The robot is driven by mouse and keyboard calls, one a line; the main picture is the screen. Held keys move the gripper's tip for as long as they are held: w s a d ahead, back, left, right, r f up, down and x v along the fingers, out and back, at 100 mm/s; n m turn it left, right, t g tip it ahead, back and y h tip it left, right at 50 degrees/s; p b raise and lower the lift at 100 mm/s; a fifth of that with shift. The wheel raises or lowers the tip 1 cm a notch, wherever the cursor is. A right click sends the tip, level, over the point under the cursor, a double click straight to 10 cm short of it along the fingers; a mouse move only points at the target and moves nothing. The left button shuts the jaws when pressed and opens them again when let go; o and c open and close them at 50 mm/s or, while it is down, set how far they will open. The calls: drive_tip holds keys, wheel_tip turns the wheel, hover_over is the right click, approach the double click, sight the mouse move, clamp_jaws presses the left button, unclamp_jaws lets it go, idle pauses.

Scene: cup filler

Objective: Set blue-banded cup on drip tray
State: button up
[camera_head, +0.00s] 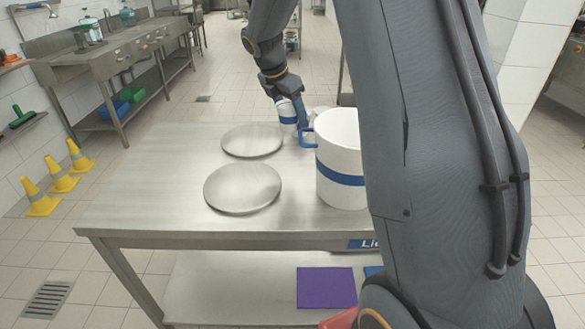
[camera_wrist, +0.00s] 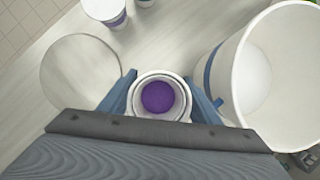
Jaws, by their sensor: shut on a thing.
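My gripper (camera_head: 291,101) is shut on a small white cup with a blue band (camera_head: 288,117) at the far side of the steel table. In the wrist view my gripper (camera_wrist: 161,84) has one finger on each side of this cup (camera_wrist: 160,77), seen from above. Its inside shows a purple round surface; its band is hidden there. Two round steel plates, a far one (camera_head: 252,140) and a nearer one (camera_head: 242,187), lie left of the cup. I cannot tell which is the drip tray. One plate (camera_wrist: 78,75) shows left of the gripper in the wrist view.
A large white blue-banded container with a blue handle (camera_head: 338,158) stands right of the cup, close to my gripper; its open top (camera_wrist: 222,85) fills the wrist view's right. Another banded cup (camera_wrist: 104,9) and part of one more (camera_wrist: 146,2) stand beyond. The table's left (camera_head: 150,190) is clear.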

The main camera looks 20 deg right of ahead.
hover_over(291, 162)
drive_tip(key=a, duration=0.2)
drive_tip(key=shift+n, duration=0.3)
drive_tip(key=f, duration=1)
drive_tip(key=shift+s+d, duration=0.15)
drive_tip(key=shift+s, duration=0.25)
drive_tip(key=shift+f+p, duration=0.55)
drive_tip(key=shift+f, duration=1.65)
drive_tip(key=shift+f, duration=0.2)
drive_tip(key=o, duration=1.1)
drive_tip(key=shift+c, duration=0.2)
drive_tip(key=shift+r, duration=0.1)
